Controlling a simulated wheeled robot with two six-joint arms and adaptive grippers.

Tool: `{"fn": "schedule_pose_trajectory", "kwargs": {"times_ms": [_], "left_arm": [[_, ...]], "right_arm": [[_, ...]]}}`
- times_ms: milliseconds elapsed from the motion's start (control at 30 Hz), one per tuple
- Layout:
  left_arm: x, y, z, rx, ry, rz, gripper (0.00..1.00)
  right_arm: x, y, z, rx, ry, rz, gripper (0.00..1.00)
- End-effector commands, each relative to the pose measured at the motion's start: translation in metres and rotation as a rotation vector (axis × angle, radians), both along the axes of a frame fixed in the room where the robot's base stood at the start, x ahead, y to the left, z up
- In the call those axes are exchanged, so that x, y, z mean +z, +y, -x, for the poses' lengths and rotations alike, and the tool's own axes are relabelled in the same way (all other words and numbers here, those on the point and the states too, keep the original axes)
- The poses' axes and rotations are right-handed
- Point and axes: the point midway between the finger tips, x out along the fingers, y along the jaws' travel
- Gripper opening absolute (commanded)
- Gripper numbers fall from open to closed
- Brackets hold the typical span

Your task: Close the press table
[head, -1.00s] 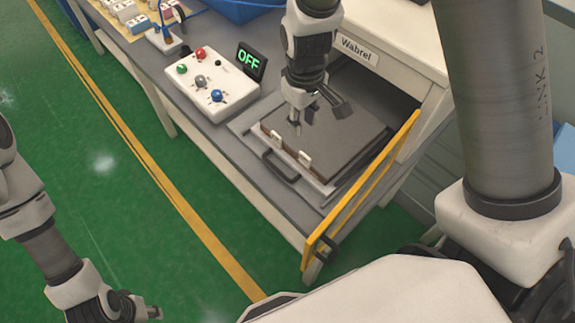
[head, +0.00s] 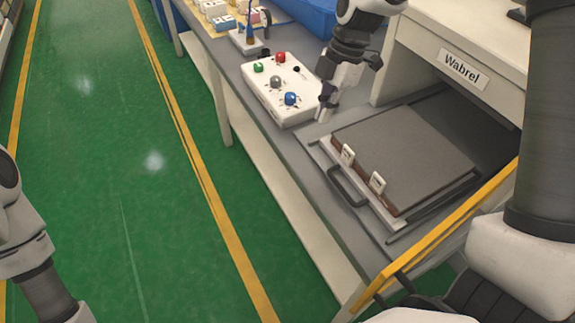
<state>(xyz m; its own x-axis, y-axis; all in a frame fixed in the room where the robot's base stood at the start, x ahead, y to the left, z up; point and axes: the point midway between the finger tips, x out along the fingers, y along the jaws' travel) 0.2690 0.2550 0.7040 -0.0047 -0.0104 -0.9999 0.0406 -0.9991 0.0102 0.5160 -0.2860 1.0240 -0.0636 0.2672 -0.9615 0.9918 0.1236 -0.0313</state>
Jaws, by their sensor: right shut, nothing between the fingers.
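The press table (head: 408,150), a flat grey plate with a brown edge, lies level in and in front of the opening under the white housing labelled Wabrel. Its front rail carries two white latches (head: 347,155) and a dark handle (head: 346,187). My right gripper (head: 325,108) is shut and empty. It points down at the right end of the white control box (head: 280,92), beyond the plate's far left corner; I cannot tell whether it touches the box. The OFF display seen earlier is hidden behind it. My left arm enters at lower left, its gripper outside the picture.
The control box has green, red, grey, blue and small black controls. A yellow rail (head: 440,230) borders the bench's right side. A blue bin (head: 305,15) and small parts stand at the back. The green floor on the left is clear.

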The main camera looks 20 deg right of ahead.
Motion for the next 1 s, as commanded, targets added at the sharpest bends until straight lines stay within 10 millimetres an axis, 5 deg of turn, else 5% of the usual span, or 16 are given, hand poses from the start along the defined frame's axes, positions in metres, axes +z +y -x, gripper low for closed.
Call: {"fn": "schedule_pose_trajectory", "kwargs": {"times_ms": [33,167,367,767,1000], "left_arm": [[-0.027,0.0,0.0,-0.001,-0.001,0.0,0.4],[-0.037,0.0,-0.001,-0.002,-0.002,0.0,0.4],[-0.032,0.0,-0.001,-0.002,-0.003,0.0,0.4],[-0.029,0.0,-0.001,-0.001,-0.002,0.0,0.4],[-0.011,0.0,-0.001,-0.001,-0.002,0.0,0.4]], "right_arm": [[-0.025,-0.007,-0.004,-0.023,-0.015,-0.03,0.0],[-0.034,-0.013,-0.004,-0.046,-0.023,-0.063,0.0],[-0.044,-0.007,-0.003,-0.044,-0.02,-0.06,0.0],[-0.125,0.021,0.0,-0.046,-0.017,-0.058,0.0],[-0.121,-0.014,-0.004,-0.049,-0.023,-0.062,0.0]]}}
